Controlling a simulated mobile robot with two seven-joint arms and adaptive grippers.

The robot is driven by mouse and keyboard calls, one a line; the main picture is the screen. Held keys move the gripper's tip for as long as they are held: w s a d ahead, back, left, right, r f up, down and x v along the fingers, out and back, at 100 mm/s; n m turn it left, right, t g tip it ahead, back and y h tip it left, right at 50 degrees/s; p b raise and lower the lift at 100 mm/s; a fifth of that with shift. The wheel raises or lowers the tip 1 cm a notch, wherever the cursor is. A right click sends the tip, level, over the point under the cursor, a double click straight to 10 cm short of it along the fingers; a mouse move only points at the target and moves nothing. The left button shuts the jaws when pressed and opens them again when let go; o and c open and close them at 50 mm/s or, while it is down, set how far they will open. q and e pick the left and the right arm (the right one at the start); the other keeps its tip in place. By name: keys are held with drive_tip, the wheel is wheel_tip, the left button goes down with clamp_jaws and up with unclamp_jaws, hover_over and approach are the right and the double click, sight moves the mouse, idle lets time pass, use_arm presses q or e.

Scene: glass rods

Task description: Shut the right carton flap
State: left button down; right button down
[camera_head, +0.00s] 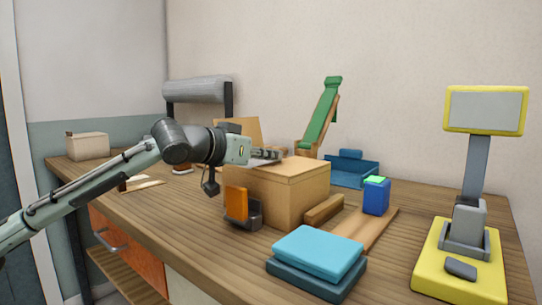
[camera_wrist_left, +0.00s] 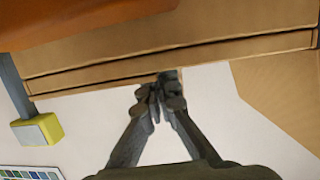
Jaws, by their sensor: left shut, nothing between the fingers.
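The brown carton (camera_head: 291,200) stands on the wooden table in the middle of the head view. Its near and right top area looks covered by a flat panel (camera_head: 295,168). Another flap (camera_head: 243,127) stands up at its back left. My left gripper (camera_head: 279,155) is shut and empty, just above the carton's top at its far side. In the left wrist view the shut fingertips (camera_wrist_left: 160,84) are at the edge of a brown carton panel (camera_wrist_left: 180,62); I cannot tell whether they touch. My right gripper is not in view.
An orange block in a dark holder (camera_head: 237,204) stands before the carton. A blue tray (camera_head: 350,172) and a green-topped stand (camera_head: 320,118) are behind.

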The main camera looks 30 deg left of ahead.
use_arm(q)
drive_tip(key=shift+s, duration=0.15)
idle(0.4)
drive_tip(key=shift+s, duration=0.5)
drive_tip(key=v, duration=1)
drive_tip(key=shift+r, duration=0.15)
drive_tip(key=shift+s, duration=0.35)
